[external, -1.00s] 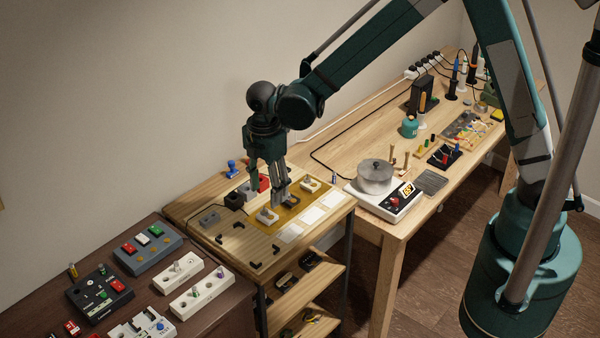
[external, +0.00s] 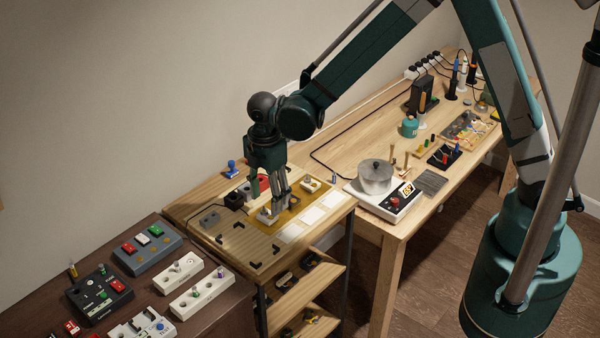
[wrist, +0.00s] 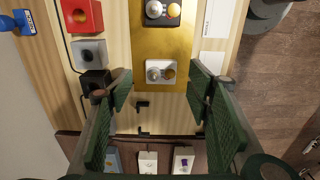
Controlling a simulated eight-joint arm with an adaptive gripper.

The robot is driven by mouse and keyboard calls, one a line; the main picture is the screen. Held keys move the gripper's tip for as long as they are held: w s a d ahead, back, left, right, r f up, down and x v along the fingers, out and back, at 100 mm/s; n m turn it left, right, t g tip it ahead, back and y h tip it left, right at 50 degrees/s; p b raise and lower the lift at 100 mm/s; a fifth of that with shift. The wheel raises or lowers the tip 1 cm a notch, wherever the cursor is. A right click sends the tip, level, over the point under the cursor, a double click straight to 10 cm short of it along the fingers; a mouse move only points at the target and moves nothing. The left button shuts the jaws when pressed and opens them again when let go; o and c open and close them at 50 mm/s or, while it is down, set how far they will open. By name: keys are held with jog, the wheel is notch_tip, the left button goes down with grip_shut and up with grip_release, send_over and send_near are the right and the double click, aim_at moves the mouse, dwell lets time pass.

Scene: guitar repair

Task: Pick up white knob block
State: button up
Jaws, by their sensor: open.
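A white knob block (wrist: 153,80) with a silver knob and a smaller orange-brown knob lies on the gold mat (wrist: 145,30) in the wrist view. My gripper (wrist: 160,86) is open, with one finger on each side in the picture and the block between and slightly beyond the tips. No contact shows. In the external view my gripper (external: 278,207) is low over the near end of the mat, and its fingers partly cover the white block (external: 264,217). A dark knob block (wrist: 153,20) sits farther along the mat. Another white knob block (external: 311,186) is at its far end.
A red block (wrist: 82,15), a grey block (wrist: 90,54) and a black block (wrist: 95,82) stand left of the mat. White cards (external: 311,215) lie along its right side. Black corner brackets (external: 254,264) are on the near wood. A hot plate (external: 388,207) with a pot stands to the right.

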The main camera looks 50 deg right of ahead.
aim_at(269, 214)
jog(key=shift+s+f, duration=0.1)
jog(key=shift+f, duration=2.25)
jog(key=c, duration=1)
